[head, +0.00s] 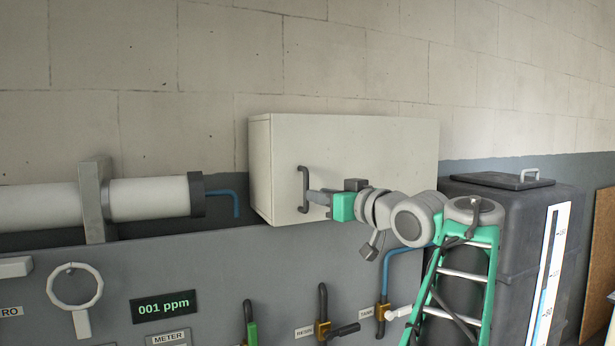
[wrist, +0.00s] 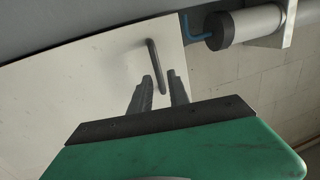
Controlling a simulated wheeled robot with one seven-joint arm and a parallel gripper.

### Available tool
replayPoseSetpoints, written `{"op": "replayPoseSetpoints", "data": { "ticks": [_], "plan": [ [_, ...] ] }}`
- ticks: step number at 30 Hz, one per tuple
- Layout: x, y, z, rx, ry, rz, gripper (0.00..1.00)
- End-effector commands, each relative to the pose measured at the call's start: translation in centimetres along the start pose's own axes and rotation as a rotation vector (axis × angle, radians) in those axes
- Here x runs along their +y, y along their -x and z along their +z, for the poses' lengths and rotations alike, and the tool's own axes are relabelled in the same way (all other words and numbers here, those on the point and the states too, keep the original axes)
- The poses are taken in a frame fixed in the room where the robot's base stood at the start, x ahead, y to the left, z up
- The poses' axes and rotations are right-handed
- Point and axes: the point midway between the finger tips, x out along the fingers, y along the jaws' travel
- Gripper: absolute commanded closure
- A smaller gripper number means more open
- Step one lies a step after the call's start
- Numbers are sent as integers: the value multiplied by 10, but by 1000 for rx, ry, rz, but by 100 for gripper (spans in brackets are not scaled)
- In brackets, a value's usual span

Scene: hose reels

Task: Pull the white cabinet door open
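The white cabinet (head: 260,165) is mounted at the wall, and its door (head: 375,150) looks closed. A dark grey vertical bar handle (head: 302,190) is near the door's left edge. My gripper (head: 312,198) is at the lower half of the handle, coming from the right. In the wrist view the two dark fingers of my gripper (wrist: 159,74) are apart, with one end of the handle (wrist: 153,55) showing between their tips. I see gaps beside the bar, so the fingers do not look closed on it. The door also fills the left of the wrist view (wrist: 85,75).
A white cylinder (head: 150,197) with a blue pipe (head: 237,200) lies left of the cabinet. Below is a grey panel (head: 215,260) with a ring, a display and several valves. A dark bin (head: 515,225) and a wooden board (head: 598,230) stand at right.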

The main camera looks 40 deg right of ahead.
Motion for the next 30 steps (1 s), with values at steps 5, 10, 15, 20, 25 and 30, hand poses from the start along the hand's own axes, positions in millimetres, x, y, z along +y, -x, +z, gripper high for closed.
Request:
{"op": "replayPoseSetpoints", "data": {
  "ticks": [5,10,15,20,25,30],
  "plan": [
    [6,4,-18,39,13,-17,78],
    [4,-28,-20,37,12,-19,78],
    [5,-56,-20,36,13,-15,78],
    [6,-65,-18,36,15,-13,78],
    [6,-65,-17,35,15,-12,78],
    [5,-65,-17,35,15,-12,92]
  ]
}}
